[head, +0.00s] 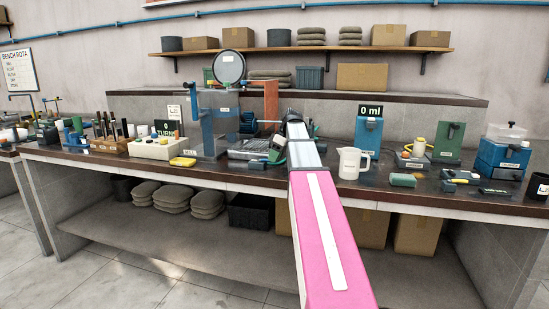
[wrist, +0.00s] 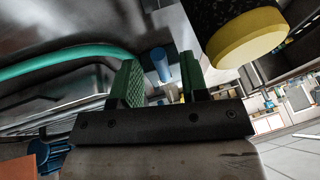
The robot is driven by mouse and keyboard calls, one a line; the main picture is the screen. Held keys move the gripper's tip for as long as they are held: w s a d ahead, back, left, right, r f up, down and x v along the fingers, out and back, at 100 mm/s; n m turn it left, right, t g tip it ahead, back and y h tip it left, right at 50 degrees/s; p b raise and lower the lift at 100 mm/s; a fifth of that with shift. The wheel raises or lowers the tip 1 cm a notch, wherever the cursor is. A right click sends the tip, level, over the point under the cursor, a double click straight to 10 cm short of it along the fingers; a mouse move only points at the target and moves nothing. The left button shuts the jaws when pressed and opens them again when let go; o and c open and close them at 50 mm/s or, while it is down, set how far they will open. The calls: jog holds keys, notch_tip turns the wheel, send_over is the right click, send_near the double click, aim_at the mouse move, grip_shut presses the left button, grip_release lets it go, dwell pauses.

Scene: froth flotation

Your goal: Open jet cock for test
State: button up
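A blue cylindrical part (wrist: 161,64) shows beyond the gap, apart from the pads as far as I can see. A teal hose (wrist: 70,66) curves in from the left. I cannot tell for sure which part is the jet cock. My arm and gripper hide part of this area in the head view.
A blue stand with a clear tank (head: 208,125) is left of my gripper. A white jug (head: 352,163) and a blue unit with a "0 ml" sign (head: 369,135) are to the right. A yellow-ended dark part (wrist: 246,38) is close to the right finger in the wrist view.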

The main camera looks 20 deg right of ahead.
jog(key=v, duration=1)
jog(key=shift+d+r, duration=0.2)
jog(key=shift+r, duration=0.2)
